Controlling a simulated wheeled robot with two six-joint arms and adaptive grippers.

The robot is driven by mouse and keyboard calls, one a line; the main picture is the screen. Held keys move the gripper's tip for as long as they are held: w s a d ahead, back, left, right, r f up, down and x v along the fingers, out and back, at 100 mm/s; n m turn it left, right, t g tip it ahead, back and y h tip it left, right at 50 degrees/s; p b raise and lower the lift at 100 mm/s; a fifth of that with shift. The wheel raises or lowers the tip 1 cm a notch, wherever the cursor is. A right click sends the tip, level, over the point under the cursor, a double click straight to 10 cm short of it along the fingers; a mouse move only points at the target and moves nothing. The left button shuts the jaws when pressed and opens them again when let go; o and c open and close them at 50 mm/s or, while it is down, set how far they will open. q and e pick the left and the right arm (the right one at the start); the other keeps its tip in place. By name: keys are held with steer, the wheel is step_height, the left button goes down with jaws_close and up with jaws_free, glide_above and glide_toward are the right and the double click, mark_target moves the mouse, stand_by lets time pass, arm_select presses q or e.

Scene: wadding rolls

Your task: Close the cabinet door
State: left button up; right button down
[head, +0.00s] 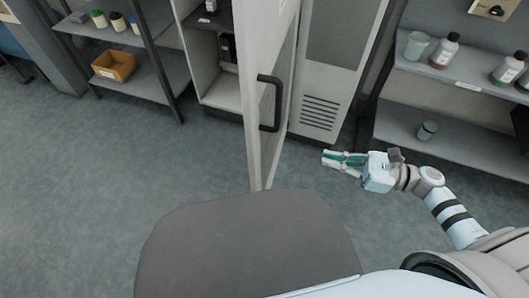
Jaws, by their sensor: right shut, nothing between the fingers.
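The cabinet door (254,100) stands open, swung out toward me and seen nearly edge-on. Its dark bar handle (275,103) is on the side facing right. The open cabinet (221,85) shows to the left of the door, with a few dark items inside. My right gripper (328,160) is shut and empty. It is to the right of the door and below the handle in the picture, apart from the door, pointing left. My left gripper is not in view.
A vented cabinet front (320,113) stands right behind the door. A shelf unit with bottles (441,55) and cups is at the right. Another shelf with an orange bin (114,66) is at the left. The grey floor (100,180) left of the door is clear.

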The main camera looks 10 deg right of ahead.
mark_target(260, 144)
steer(key=shift+n, duration=0.4)
steer(key=b+x, duration=0.1)
steer(key=x, duration=1.3)
steer(key=shift+w+a, duration=0.2)
steer(key=shift+a, duration=0.1)
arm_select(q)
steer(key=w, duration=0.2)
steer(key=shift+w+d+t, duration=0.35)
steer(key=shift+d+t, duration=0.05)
